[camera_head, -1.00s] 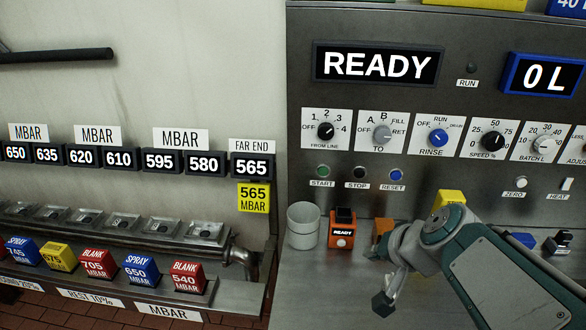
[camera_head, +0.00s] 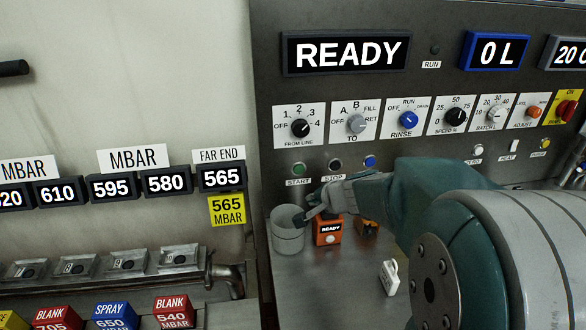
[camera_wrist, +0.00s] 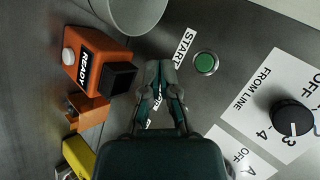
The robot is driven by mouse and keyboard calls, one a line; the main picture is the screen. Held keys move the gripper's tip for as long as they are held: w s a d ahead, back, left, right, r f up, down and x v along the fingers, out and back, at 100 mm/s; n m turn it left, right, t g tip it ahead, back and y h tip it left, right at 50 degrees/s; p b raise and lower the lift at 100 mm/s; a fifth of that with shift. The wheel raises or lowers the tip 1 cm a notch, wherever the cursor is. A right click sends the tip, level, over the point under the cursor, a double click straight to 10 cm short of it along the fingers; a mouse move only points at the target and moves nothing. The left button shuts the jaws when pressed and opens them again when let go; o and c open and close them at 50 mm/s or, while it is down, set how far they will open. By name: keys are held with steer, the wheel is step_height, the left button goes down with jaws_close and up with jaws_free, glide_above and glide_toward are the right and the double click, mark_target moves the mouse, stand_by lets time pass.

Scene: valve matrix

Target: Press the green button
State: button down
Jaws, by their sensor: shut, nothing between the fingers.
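The green button (camera_head: 306,165) is set in the grey panel above a START label. In the wrist view the green button (camera_wrist: 206,62) has a metal ring and lies just right of my fingertips. My gripper (camera_wrist: 160,66) is shut and empty, its tips beside the START label and apart from the button. In the head view my gripper (camera_head: 300,221) shows below the button, overlapping the grey cup and orange box. The gap from tips to panel is hard to judge.
A grey cup (camera_head: 288,238) and an orange READY box (camera_head: 328,231) stand on the steel ledge below the button. Dark STOP (camera_head: 335,164) and blue RESET (camera_head: 370,162) buttons sit to its right. A FROM LINE knob (camera_head: 300,128) is above.

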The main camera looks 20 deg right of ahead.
steer(key=shift+a, duration=0.2)
glide_toward(298, 174)
steer(key=shift+s+a+f+x, duration=0.1)
steer(key=shift+s+f+x, duration=0.05)
steer(key=shift+x, duration=0.95)
steer(key=shift+s+a+f+x, duration=0.15)
steer(key=shift+x, duration=0.95)
steer(key=shift+s+a+f+x, duration=0.1)
steer(key=shift+s+x, duration=0.05)
steer(key=shift+x, duration=0.95)
steer(key=shift+w+d, duration=0.1)
steer(key=shift+w+d+r, duration=0.1)
steer(key=shift+w, duration=0.15)
steer(key=shift+w, duration=0.45)
steer(key=shift+s, duration=0.85)
